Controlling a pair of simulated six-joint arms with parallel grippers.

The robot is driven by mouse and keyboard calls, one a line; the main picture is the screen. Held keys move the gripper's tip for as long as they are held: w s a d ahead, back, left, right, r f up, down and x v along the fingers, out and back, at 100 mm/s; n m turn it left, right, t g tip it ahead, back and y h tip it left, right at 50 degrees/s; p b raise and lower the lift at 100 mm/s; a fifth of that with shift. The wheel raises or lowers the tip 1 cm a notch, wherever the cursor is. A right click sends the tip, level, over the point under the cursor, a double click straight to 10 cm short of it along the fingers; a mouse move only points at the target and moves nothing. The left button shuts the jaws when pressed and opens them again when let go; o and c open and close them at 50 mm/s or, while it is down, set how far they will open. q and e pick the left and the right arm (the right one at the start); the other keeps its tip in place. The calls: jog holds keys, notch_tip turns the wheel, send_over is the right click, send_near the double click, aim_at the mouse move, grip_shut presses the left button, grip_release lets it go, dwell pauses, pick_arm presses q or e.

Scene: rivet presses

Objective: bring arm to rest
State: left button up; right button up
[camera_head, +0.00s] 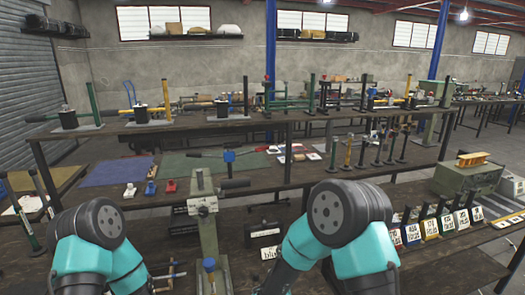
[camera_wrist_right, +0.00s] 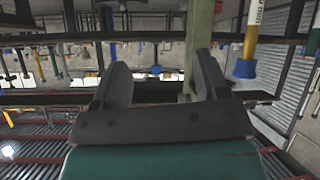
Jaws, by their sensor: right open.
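My two teal and dark arms rise at the bottom of the head view, the left one at the lower left and the right one right of centre. No gripper shows in the head view. In the right wrist view my right gripper (camera_wrist_right: 163,82) has its two dark fingers spread apart with nothing between them. A green-grey press (camera_head: 205,215) stands on the near bench between my arms. A pale post (camera_wrist_right: 198,30) shows behind the right finger in the wrist view; I cannot tell its distance.
Several presses stand on the raised shelf (camera_head: 150,132). A blue mat (camera_head: 117,172) and a dark green mat (camera_head: 215,164) lie on the lower bench. Numbered cards (camera_head: 430,228) and a green box (camera_head: 468,177) are at the right. A blue-ended yellow tool (camera_wrist_right: 246,62) hangs beside my right gripper's view.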

jog(key=s+d+f+m+g, duration=0.45)
jog(key=s+d+f, duration=0.5)
jog(key=d, duration=0.35)
jog(key=s+d+f+m+g, duration=0.1)
jog(key=s+d+f+g, duration=0.1)
jog(key=s+d, duration=0.2)
jog(key=s+d+f+m+g, duration=0.2)
jog(key=s+d+f+g, duration=0.1)
jog(key=s, duration=0.6)
jog(key=shift+d, duration=0.4)
